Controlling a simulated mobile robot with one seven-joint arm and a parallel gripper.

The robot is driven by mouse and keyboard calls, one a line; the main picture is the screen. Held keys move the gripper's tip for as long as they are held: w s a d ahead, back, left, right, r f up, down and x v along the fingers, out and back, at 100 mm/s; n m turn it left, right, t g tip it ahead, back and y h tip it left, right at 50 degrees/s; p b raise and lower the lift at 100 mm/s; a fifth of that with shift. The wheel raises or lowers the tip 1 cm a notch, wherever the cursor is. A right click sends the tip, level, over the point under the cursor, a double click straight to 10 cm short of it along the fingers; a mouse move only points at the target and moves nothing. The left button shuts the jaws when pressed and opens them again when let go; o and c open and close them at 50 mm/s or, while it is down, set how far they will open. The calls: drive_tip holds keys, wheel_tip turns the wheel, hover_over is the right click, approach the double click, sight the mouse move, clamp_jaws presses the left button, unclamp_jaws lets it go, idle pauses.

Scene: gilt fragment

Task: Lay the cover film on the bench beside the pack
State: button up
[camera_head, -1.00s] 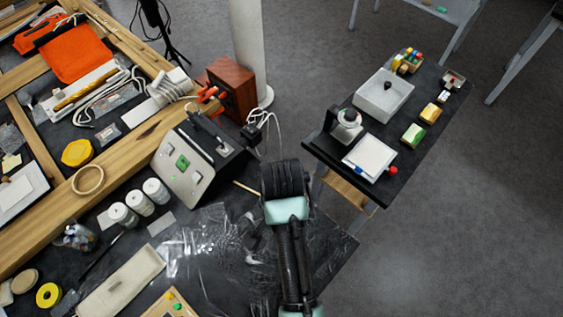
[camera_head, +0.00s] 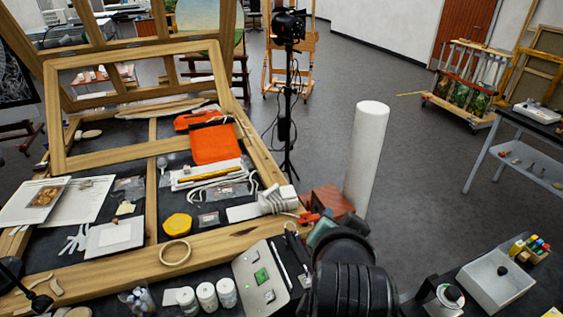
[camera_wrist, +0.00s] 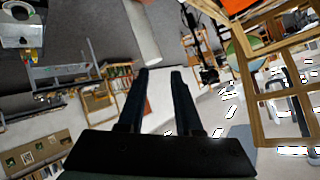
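My gripper (camera_wrist: 160,80) shows in the wrist view with its two dark fingers apart and nothing between them. It points out across the room, away from the bench top. In the head view my dark arm fills the lower middle and the fingertips cannot be made out. On the bench (camera_head: 225,240), one small clear packet (camera_head: 208,219) lies beside a yellow piece, and another (camera_head: 129,186) lies farther back. I cannot tell whether either is the pack. No cover film can be made out; the front of the bench is outside the view.
A wooden frame (camera_head: 205,245) spans the bench, with an orange cloth (camera_head: 213,143) inside. A grey device (camera_head: 262,278) and white jars (camera_head: 207,296) stand at the front. A white column (camera_head: 366,155) rises behind my arm. A side table at right holds a white tray (camera_head: 497,280).

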drive_tip(key=a+r+n+t, duration=0.35)
drive_tip(key=r+t, duration=0.35)
drive_tip(key=r, duration=1.1)
drive_tip(key=s+a+r+n+t, duration=0.1)
drive_tip(key=s+a+r+t, duration=0.1)
drive_tip(key=r, duration=0.5)
drive_tip(key=s+a+r+n+t+y, duration=0.1)
drive_tip(key=s+a+r+n+t, duration=0.1)
drive_tip(key=s+r+t, duration=0.2)
drive_tip(key=s+a+r+n+t, duration=0.1)
drive_tip(key=s+a+r+t, duration=0.1)
drive_tip(key=s+r, duration=0.4)
wheel_tip(320, 180, up, 4)
drive_tip(key=shift+s+r+t+y, duration=0.2)
drive_tip(key=shift+s+t+y, duration=0.1)
drive_tip(key=shift+t+y, duration=0.1)
wheel_tip(320, 180, down, 10)
drive_tip(key=b, duration=0.9)
drive_tip(key=shift+a+b, duration=0.15)
drive_tip(key=shift+b, duration=0.2)
